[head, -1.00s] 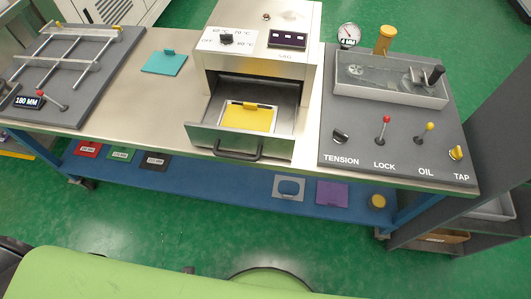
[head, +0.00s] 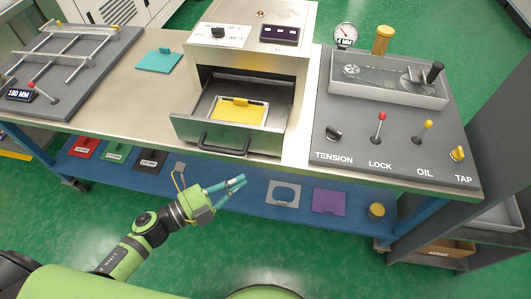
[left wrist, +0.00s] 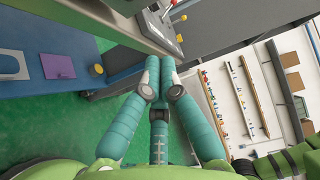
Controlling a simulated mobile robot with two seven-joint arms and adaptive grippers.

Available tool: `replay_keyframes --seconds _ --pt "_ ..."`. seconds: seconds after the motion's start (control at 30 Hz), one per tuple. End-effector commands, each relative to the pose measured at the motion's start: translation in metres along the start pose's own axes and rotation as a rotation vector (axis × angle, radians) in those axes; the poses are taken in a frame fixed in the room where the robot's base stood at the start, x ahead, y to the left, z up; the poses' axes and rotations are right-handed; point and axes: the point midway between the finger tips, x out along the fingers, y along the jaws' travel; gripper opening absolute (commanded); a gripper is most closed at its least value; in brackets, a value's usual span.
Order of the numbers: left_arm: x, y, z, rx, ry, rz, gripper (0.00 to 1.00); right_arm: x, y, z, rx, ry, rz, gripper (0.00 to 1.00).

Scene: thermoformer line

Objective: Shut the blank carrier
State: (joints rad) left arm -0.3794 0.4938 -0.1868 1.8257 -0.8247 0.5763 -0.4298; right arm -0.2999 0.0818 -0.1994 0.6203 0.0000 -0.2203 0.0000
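The blank carrier is a grey metal drawer (head: 228,138) with a dark bar handle (head: 222,148) on its front. It stands pulled out of the steel heater box (head: 247,50) in the head view. A yellow sheet with a dark-tipped yellow grip (head: 240,112) lies in it. My left gripper (head: 242,181) is in front of the bench, below the handle and apart from it. Its teal fingers come together at the tips with nothing between them. They also show in the left wrist view (left wrist: 160,62), where the carrier does not appear. My right gripper is not in view.
A tension and lock panel (head: 350,135) with levers and a tray stands right of the heater. A teal sheet (head: 160,60) lies left of it. A frame panel (head: 75,75) is at far left. The blue lower shelf (head: 255,190) holds several coloured plates. A dark rack stands right.

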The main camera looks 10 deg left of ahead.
Motion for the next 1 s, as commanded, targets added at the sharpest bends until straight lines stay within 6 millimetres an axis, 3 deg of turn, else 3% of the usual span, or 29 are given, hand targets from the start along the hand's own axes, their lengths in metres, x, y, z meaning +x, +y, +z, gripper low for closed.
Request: replay_keyframes --seconds 0.33,0.4,0.63,1.0 --pt "0.077 -0.004 0.001 -0.004 -0.004 -0.004 0.00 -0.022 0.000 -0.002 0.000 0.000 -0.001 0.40" --pt "0.084 -0.002 0.012 -0.001 -0.006 0.000 0.00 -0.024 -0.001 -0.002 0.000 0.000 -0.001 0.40" --pt "0.100 -0.001 0.027 -0.003 -0.004 0.000 0.00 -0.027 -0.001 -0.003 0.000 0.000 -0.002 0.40" --pt "0.102 0.000 0.029 -0.004 -0.004 0.000 0.00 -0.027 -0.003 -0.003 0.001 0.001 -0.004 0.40"
